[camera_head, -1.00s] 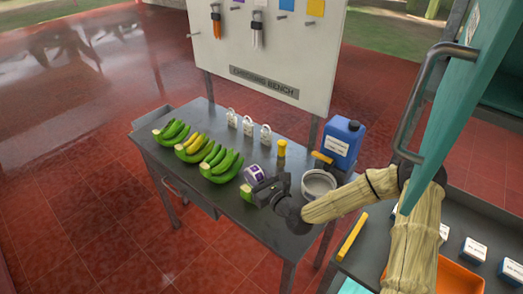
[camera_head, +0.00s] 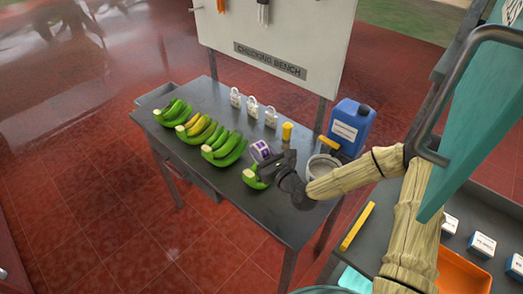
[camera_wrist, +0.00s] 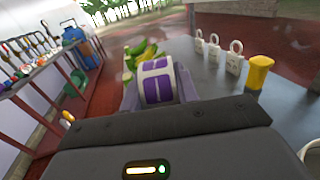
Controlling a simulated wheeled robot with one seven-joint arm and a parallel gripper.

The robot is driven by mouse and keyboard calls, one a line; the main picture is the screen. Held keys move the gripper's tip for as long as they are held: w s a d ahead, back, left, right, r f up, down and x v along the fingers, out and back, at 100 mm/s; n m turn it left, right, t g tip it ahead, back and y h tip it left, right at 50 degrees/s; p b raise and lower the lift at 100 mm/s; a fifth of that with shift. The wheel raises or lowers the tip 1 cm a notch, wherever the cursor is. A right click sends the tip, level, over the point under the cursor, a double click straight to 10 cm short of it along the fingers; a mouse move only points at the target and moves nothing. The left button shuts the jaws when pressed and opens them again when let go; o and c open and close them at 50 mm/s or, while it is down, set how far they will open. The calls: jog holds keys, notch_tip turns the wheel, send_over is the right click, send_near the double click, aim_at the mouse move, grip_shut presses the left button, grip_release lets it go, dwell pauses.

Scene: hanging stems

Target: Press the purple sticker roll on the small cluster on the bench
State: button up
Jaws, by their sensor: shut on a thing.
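My gripper (camera_head: 272,159) is shut on the purple and white sticker roll (camera_head: 261,150) above the right part of the bench (camera_head: 190,176). In the wrist view the roll (camera_wrist: 157,82) sits between the two fingers. The small green cluster (camera_head: 254,179) lies near the bench's front edge, just below my gripper in the picture and partly hidden by it. I cannot tell whether the roll touches it. The larger green clusters (camera_head: 226,148) lie in a row to the left, one with yellow fingers (camera_head: 196,127).
White padlock-shaped tags (camera_head: 253,107) and a yellow cylinder (camera_head: 287,131) stand behind the roll. A grey round bowl (camera_head: 322,167) and a blue jug (camera_head: 349,127) are to the right. A teal door with a handle (camera_head: 437,100) is close to my arm.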

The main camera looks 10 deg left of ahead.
aim_at(262, 145)
jog(key=shift+w+f+b, duration=0.1)
jog(key=shift+f+b, duration=1.45)
jog(key=shift+f, duration=0.85)
jog(key=shift+d+f, duration=0.1)
jog(key=shift+f, duration=0.1)
jog(key=shift+r+p, duration=3.15)
jog(key=shift+r, duration=1.5)
